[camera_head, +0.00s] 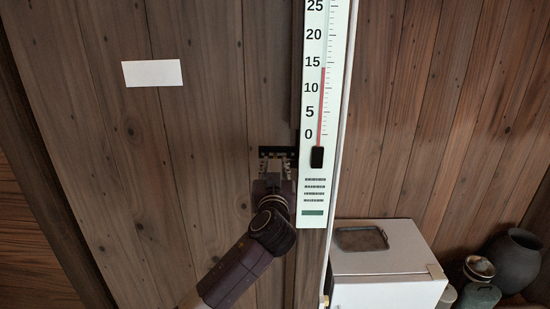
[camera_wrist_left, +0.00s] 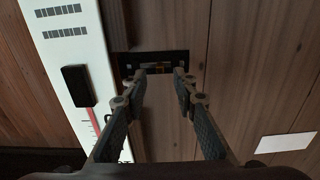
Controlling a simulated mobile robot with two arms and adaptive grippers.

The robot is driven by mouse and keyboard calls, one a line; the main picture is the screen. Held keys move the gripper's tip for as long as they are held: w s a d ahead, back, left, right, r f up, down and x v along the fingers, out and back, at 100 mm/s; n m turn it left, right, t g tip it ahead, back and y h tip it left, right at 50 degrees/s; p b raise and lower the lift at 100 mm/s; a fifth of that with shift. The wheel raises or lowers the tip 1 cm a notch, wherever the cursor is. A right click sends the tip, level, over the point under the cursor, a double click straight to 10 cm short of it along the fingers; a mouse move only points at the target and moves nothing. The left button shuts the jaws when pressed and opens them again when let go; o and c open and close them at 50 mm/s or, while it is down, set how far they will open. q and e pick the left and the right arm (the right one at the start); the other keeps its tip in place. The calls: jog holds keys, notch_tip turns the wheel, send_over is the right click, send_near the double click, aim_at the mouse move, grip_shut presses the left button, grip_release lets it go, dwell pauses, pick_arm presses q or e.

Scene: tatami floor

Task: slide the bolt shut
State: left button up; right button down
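The bolt's dark plate (camera_head: 265,151) is fixed on the wooden door, just left of the big thermometer. My left gripper (camera_head: 274,166) reaches up from below to the plate. My right gripper is not in view.
The tall white thermometer (camera_head: 312,190) stands close beside my left gripper. A white paper (camera_head: 152,73) is on the door at upper left. A white cabinet (camera_head: 385,260) with a dark tray (camera_head: 361,239) on top and dark pots (camera_head: 514,262) stand at lower right.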

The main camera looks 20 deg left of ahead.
aim_at(275, 157)
pick_arm(q)
jog(key=shift+p+x, duration=0.3)
jog(key=shift+x, duration=1.2)
jog(key=shift+c, duration=0.3)
grip_shut()
